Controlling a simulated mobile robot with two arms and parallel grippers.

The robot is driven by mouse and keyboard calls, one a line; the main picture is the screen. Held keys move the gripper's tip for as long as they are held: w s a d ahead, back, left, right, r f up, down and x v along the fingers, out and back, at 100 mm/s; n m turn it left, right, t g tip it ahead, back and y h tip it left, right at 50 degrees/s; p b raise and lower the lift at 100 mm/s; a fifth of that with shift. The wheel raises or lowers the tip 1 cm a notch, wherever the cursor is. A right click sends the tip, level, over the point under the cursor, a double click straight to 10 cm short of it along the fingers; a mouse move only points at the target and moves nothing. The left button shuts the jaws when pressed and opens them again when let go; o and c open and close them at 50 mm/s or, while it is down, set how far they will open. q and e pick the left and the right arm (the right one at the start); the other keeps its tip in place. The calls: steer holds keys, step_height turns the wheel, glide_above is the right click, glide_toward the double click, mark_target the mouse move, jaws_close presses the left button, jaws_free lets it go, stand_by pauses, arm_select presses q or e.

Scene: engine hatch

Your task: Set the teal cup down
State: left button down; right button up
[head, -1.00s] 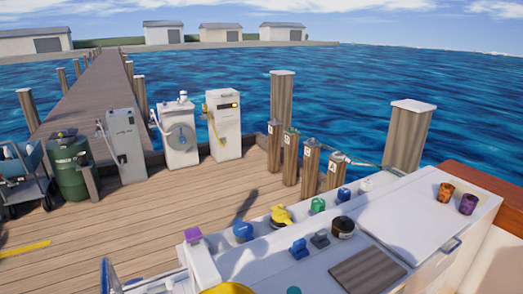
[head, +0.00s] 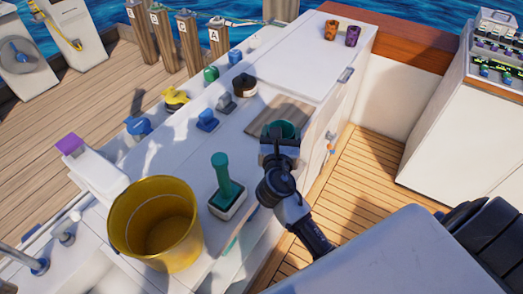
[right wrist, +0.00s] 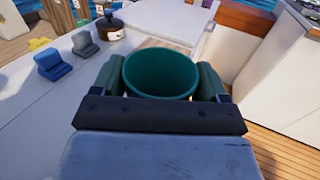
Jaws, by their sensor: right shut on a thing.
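The teal cup (head: 288,128) is upright in my right gripper (head: 280,146), over or at the near edge of a brown board (head: 270,114) on the white counter. In the right wrist view the cup (right wrist: 160,72) sits between the two fingers of my right gripper (right wrist: 160,88), which are shut on its sides, and its open mouth looks empty. The cup's base is hidden, so I cannot tell whether it touches the board. My left gripper is not in view.
Blue (head: 207,120) and grey (head: 244,85) fittings line the counter's far side. An orange cup (head: 331,30) and a purple cup (head: 352,36) stand farther back. The white top between is clear.

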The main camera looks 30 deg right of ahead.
steer(key=shift+w+a+f+b, duration=0.25)
steer(key=shift+w+a+f, duration=0.4)
steer(key=shift+f, duration=0.5)
steer(key=shift+w+a+f+b, duration=0.3)
steer(key=shift+w+a+f, duration=0.3)
steer(key=shift+f, duration=0.6)
steer(key=shift+w+a+f+b, duration=0.25)
steer(key=shift+w+a+f, duration=0.35)
steer(key=shift+f, duration=0.55)
steer(key=shift+w+d+f, duration=0.1)
steer(key=o, duration=0.9)
steer(key=shift+o, duration=0.2)
steer(key=v, duration=0.7)
steer(key=shift+s+b, duration=0.25)
steer(key=shift+b, duration=0.05)
